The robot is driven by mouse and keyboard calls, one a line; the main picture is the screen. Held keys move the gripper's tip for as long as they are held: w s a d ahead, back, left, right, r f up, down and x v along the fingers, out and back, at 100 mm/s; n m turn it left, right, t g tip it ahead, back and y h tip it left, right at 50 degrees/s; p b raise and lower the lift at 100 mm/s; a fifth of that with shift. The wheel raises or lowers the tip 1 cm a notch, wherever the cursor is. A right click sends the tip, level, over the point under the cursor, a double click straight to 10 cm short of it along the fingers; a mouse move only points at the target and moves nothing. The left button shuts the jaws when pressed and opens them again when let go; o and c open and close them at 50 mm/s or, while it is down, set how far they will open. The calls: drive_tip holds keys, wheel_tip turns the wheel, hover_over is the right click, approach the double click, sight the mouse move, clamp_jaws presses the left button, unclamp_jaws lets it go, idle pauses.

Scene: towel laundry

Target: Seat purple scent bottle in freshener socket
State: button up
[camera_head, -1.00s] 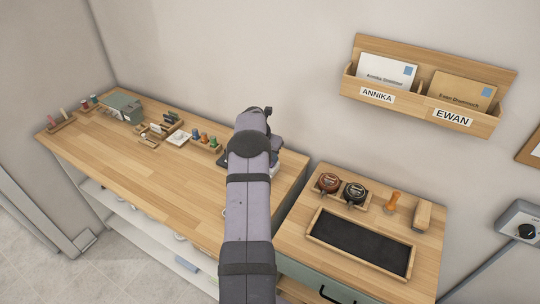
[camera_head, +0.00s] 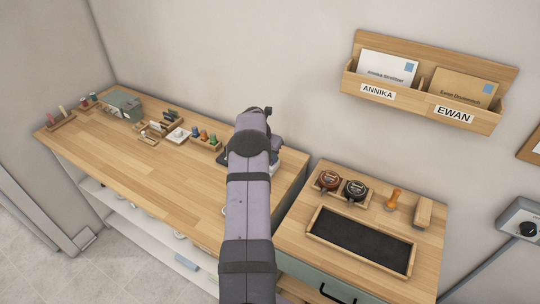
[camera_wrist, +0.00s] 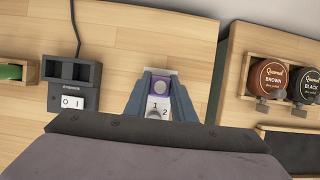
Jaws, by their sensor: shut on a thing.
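In the wrist view, my gripper (camera_wrist: 161,97) points down at the wooden worktop, its two blue-grey fingers closed around a small purple thing (camera_wrist: 162,77) with a pale round spot. This looks like the purple scent bottle. Just below it, between the finger bases, is a white part (camera_wrist: 157,112) marked 1 and 2 with a grey round piece, perhaps the freshener. Whether the bottle sits in a socket there cannot be told. In the head view, my arm hides the bottle and most of the gripper.
A dark grey device (camera_wrist: 74,75) with a cord and a 0/1 plate stands left of my gripper. A green item (camera_wrist: 12,72) lies in a wooden holder at far left. Right, past a gap, are BROWN (camera_wrist: 271,78) and BLACK (camera_wrist: 309,84) tins. The bench front (camera_head: 170,190) is clear.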

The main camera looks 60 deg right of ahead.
drive_tip(key=o, duration=1.6)
drive_tip(key=shift+r+p, duration=2.35)
drive_tip(key=shift+r, duration=1.1)
